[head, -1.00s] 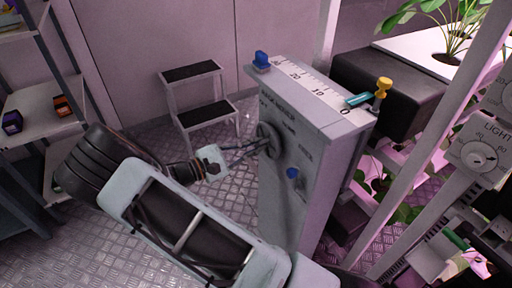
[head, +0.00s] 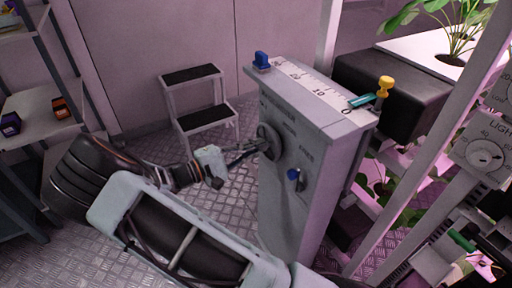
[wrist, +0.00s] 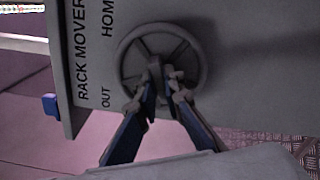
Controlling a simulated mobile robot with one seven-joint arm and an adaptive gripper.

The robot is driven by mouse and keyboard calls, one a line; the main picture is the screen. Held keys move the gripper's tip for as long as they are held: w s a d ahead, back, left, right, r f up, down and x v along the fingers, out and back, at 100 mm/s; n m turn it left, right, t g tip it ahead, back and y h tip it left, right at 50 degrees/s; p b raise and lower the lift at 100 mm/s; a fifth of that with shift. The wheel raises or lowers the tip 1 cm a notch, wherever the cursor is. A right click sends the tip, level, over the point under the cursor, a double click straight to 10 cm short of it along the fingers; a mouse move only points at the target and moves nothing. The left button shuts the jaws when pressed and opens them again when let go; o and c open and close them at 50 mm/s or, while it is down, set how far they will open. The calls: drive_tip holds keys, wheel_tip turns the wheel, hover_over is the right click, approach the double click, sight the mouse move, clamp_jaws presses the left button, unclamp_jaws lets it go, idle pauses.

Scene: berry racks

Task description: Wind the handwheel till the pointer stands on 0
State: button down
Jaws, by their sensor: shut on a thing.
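The grey handwheel (head: 266,135) sits on the face of the grey rack mover cabinet (head: 287,180). It also shows in the wrist view (wrist: 124,55), where "RACK MOVER", "OUT" and "HOME" are printed beside it. My gripper (head: 257,147) is shut on the handwheel, with its fingertips (wrist: 162,92) at the lower part of the wheel; they hide the part they hold. On the cabinet top, a white scale (head: 301,82) has numbers falling to 0 at the right end. The teal pointer (head: 362,100) lies near that end, its tip slightly short of the 0, on the 10 side.
A yellow knob (head: 385,85) is beside the pointer. A step stool (head: 193,97) stands behind my arm. Plant racks are right, shelves left.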

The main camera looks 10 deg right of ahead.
drive_tip(key=c, duration=2)
unclamp_jaws()
drive_tip(key=shift+c, duration=0.2)
drive_tip(key=shift+a, duration=0.1)
drive_tip(key=v, duration=1.2)
